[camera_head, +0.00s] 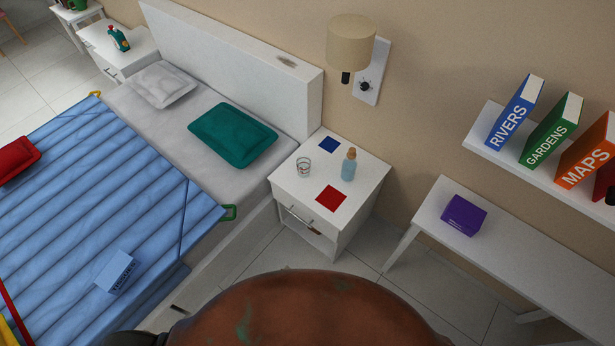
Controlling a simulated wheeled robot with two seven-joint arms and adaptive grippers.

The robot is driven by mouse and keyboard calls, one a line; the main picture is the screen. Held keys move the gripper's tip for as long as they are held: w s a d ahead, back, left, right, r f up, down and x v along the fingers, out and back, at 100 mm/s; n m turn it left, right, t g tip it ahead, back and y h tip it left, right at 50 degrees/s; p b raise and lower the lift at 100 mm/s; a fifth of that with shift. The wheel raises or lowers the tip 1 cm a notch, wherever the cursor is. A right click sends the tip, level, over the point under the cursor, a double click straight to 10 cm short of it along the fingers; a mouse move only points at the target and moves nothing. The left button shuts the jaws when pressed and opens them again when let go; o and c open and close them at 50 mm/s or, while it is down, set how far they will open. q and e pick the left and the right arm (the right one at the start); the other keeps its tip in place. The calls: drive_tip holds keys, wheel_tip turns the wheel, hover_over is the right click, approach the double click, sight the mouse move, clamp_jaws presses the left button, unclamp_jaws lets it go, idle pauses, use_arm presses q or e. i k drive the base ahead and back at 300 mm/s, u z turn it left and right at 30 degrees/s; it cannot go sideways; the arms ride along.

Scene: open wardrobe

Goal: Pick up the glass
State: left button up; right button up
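A small clear glass (304,167) stands upright on the white nightstand (364,170) beside the bed. Neither of my grippers shows in this view.
A bed (228,172) with a blue quilt (95,200) lies left of the nightstand. A wall lamp (350,42) hangs above it. A white table (530,262) with a purple box (463,215) and a book shelf (478,142) are right. Floor (365,258) shows between nightstand and table.

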sight(302, 163)
drive_tip(key=z, duration=0.85)
drive_tip(key=i, duration=0.85)
drive_tip(key=u, duration=2)
